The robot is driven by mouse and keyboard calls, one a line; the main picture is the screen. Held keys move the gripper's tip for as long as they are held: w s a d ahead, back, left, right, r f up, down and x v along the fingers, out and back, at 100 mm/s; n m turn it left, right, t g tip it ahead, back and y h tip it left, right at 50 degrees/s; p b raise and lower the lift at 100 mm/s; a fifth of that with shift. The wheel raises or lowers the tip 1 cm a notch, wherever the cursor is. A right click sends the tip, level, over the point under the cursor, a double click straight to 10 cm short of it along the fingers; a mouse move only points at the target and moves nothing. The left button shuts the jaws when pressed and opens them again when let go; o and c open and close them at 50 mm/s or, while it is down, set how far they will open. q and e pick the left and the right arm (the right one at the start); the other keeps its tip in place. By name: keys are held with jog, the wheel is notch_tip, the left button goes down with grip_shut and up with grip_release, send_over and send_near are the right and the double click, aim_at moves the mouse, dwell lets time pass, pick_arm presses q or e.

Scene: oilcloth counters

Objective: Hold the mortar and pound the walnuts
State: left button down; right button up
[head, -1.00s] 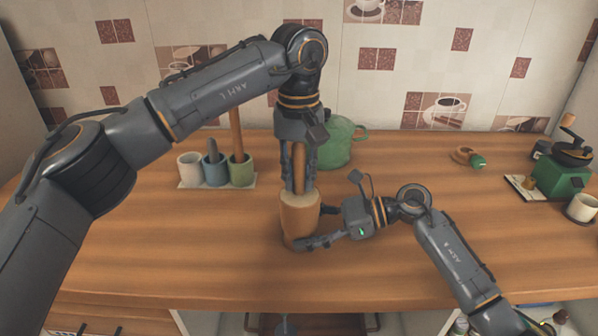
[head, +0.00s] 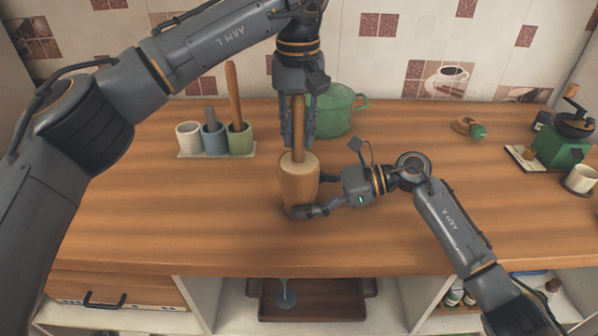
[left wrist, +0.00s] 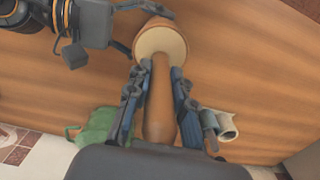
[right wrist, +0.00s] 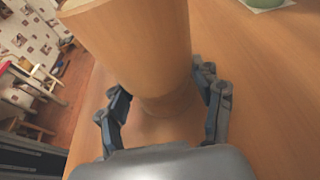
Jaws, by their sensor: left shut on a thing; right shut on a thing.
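The wooden mortar (head: 298,184) stands upright on the counter with its pale mouth facing up. My right gripper (head: 306,208) is shut around its lower part; the right wrist view shows the mortar (right wrist: 135,45) between both fingers. My left gripper (head: 298,143) is above the mortar, shut on the long wooden pestle (head: 298,115), which is upright. In the left wrist view the pestle (left wrist: 160,110) runs between the fingers to the mortar's mouth (left wrist: 173,42). Its lower end meets the mouth there; how deep it reaches cannot be told. No walnuts are visible; the mortar's inside is hidden.
A green lidded pot (head: 335,112) stands just behind the left gripper. A tray with white, blue and green cups (head: 240,140) is at the left; a wooden stick stands in the green one. A green grinder (head: 562,145) and a white cup (head: 581,179) are at the right. The front counter is clear.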

pick_arm(q)
jog(key=shift+r, duration=5.1)
pick_arm(e)
jog(key=o, duration=0.9)
jog(key=shift+o, duration=0.2)
